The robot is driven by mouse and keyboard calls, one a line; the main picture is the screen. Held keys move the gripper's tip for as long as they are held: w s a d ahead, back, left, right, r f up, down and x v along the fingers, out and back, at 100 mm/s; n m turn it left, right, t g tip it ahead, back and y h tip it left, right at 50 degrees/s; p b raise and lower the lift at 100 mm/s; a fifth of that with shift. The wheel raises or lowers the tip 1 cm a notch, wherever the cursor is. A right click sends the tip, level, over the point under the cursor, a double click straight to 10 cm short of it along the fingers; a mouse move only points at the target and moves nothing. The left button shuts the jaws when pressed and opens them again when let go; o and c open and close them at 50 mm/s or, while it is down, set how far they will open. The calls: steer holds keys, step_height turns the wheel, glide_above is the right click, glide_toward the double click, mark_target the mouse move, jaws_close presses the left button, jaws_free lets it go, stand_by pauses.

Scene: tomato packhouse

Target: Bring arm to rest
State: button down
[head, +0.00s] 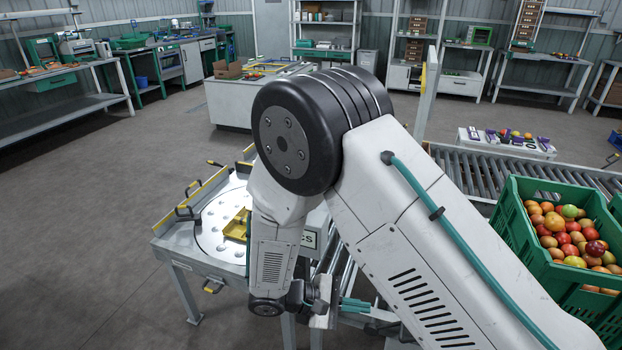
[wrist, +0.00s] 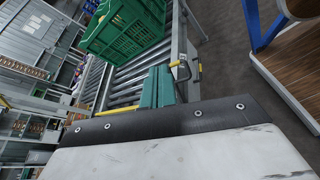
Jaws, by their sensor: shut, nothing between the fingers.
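My arm fills the middle of the head view, bent at a large black joint, with the forearm hanging down. My gripper (head: 357,306) is at the lower centre, low beside the roller conveyor; part of it is hidden by my own arm. In the wrist view, the teal fingers of my gripper (wrist: 158,87) are side by side and shut, with nothing held.
A green crate of tomatoes (head: 543,241) stands at the right by a roller conveyor (head: 475,180). A metal table with a round perforated plate (head: 213,225) is left of my arm. Benches and shelves line the back. The floor (head: 80,240) at left is clear.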

steer(key=s+d+r+m+y, duration=0.4)
steer(key=s+d+r, duration=0.1)
steer(key=r, duration=0.5)
steer(key=s+d+r+m+y, duration=0.4)
steer(key=s+d+r+y, duration=0.1)
steer(key=r, duration=0.5)
steer(key=s+d+r+m+y, duration=0.4)
steer(key=s+d+r+y, duration=0.1)
steer(key=r, duration=0.5)
steer(key=shift+s+d+r+t, duration=0.4)
steer(key=shift+s+d, duration=0.15)
steer(key=shift+s, duration=0.6)
